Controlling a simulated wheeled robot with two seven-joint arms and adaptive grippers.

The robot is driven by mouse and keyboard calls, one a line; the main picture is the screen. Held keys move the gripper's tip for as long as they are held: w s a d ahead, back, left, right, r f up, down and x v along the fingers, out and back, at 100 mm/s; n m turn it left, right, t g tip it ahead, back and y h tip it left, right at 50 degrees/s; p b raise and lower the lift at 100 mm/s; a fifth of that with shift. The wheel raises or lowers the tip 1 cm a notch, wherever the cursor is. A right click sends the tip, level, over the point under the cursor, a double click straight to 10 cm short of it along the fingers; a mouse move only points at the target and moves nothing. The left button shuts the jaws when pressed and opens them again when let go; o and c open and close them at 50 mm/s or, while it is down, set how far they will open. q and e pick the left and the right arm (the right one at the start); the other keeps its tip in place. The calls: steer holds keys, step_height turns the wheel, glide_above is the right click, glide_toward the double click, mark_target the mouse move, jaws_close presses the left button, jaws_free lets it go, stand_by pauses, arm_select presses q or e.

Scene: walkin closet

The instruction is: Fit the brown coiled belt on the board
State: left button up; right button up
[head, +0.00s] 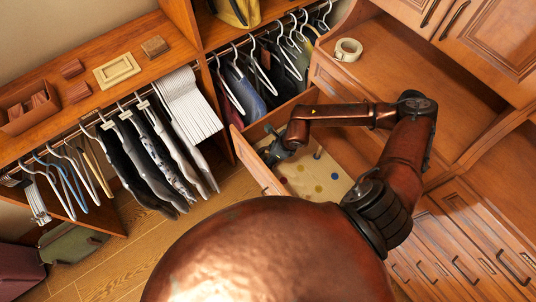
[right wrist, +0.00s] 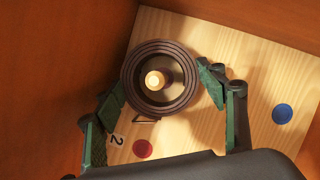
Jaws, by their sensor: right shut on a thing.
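The brown coiled belt (right wrist: 131,72) is a dark round coil in the right wrist view. My right gripper (right wrist: 162,82) is shut on it, with a green fingertip on each side. A peg with a pale round top (right wrist: 155,80) shows inside the coil's open middle. I cannot tell how far down the peg the coil sits. The pale wooden board (right wrist: 195,130) has coloured spots and a printed 2. In the head view the board (head: 318,182) lies in an open drawer, with my right gripper (head: 275,150) over its left part. The belt is hard to make out there. My left gripper is out of view.
The drawer's wooden front (head: 258,172) and side walls stand close around the board and gripper. Hanging clothes (head: 245,85) are just behind. A tape roll (head: 347,50) lies on the counter at upper right. Trousers on hangers (head: 150,150) hang to the left.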

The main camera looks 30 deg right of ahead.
stand_by(0.3)
steer(key=o, duration=1.3)
steer(key=shift+o, duration=0.2)
steer(key=v, duration=1.2)
